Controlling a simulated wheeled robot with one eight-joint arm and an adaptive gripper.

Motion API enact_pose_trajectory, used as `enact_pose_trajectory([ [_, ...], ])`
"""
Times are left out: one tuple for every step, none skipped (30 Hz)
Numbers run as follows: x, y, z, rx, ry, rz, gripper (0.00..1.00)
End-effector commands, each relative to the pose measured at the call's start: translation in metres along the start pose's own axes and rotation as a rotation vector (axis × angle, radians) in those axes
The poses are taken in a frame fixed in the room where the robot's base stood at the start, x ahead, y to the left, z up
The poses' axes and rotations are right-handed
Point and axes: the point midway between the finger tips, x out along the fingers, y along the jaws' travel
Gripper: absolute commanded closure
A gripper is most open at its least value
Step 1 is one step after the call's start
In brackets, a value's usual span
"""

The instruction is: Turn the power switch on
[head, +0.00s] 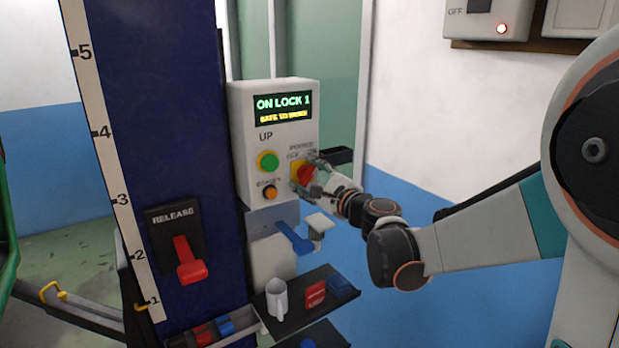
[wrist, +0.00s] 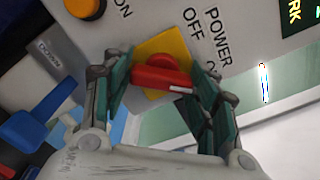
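The power switch is a red rotary knob (wrist: 162,78) on a yellow plate (wrist: 165,48), on the front of a pale control box (head: 240,135). It also shows in the head view (head: 305,173), partly covered by my gripper. In the wrist view its bar lies nearly level, with a white mark at its right end. My gripper (wrist: 160,72) is open, with one finger at each end of the red bar. The fingertips are very close to the bar; I cannot tell whether they touch it. The label beyond the word POWER is partly hidden by the right finger.
The box display (head: 283,108) reads ON LOCK 1. A green button (head: 267,161) and an orange one (head: 269,192) sit left of the switch. A blue lever (head: 292,237) projects below. A red release lever (head: 188,260) is at left.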

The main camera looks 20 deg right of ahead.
Motion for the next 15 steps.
enact_pose_trajectory([
  [-0.0003, 0.0005, -0.0002, 0.000, 0.000, 0.000, 0.31],
  [-0.0002, 0.0004, -0.0002, 0.000, 0.000, 0.000, 0.28],
  [-0.0001, 0.0002, -0.0001, 0.000, 0.000, 0.000, 0.28],
  [0.0000, 0.0001, 0.0000, 0.000, 0.000, 0.000, 0.28],
  [0.0001, 0.0000, 0.0000, 0.000, 0.000, 0.000, 0.28],
  [0.0002, -0.0001, 0.0001, 0.000, 0.000, 0.000, 0.28],
  [0.0003, -0.0002, 0.0002, 0.000, -0.001, 0.000, 0.28],
  [0.0004, -0.0003, 0.0002, 0.000, -0.001, 0.000, 0.28],
  [0.0005, -0.0004, 0.0002, 0.000, -0.001, 0.000, 0.28],
  [0.0005, -0.0004, 0.0003, 0.000, -0.001, 0.000, 0.28],
  [0.0004, -0.0005, 0.0003, 0.000, -0.001, 0.000, 0.28],
  [-0.0003, -0.0006, 0.0003, 0.000, -0.001, -0.001, 0.28],
  [-0.0014, -0.0007, 0.0003, 0.000, 0.000, -0.001, 0.28],
  [-0.0033, -0.0008, 0.0003, 0.000, 0.000, -0.001, 0.28],
  [-0.0069, -0.0008, 0.0003, 0.000, 0.000, -0.001, 0.28],
])
